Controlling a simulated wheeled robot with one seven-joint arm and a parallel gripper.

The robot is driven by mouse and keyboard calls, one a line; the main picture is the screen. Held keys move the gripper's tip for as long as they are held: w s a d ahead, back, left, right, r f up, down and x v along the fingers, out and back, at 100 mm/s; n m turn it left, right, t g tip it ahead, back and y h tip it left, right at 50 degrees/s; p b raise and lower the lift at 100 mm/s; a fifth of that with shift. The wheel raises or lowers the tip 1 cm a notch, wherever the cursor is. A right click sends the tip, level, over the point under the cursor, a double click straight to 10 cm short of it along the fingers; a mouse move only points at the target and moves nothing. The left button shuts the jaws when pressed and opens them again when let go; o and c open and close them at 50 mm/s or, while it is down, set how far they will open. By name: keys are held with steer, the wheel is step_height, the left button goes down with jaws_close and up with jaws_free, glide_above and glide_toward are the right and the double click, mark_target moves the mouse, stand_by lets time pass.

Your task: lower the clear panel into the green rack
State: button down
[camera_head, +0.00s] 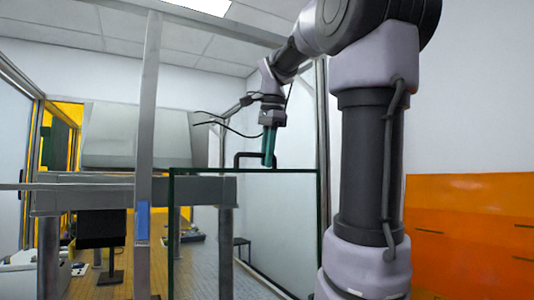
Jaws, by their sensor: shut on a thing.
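The clear panel (248,232) hangs upright in front of me. It is see-through with thin dark green edges, and its lower edge is cut off by the bottom of the view. A black handle (240,156) stands on its top edge. My gripper (268,158), with teal fingers, comes down from above and is shut on this handle. I cannot make out the green rack for certain; the panel's lower end is out of view.
A grey metal post (147,130) stands just left of the panel. A grey beam structure (85,196) lies behind it to the left. An orange panel (470,240) is at the right. Wooden floor (205,265) shows through the panel.

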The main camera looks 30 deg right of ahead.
steer(key=shift+s+x, duration=0.2)
steer(key=shift+x, duration=0.9)
steer(key=c, duration=0.8)
jaws_free()
steer(key=shift+f, duration=0.15)
steer(key=shift+o, duration=0.2)
steer(key=v, duration=1)
steer(key=shift+s+r, duration=0.2)
steer(key=shift+r, duration=0.2)
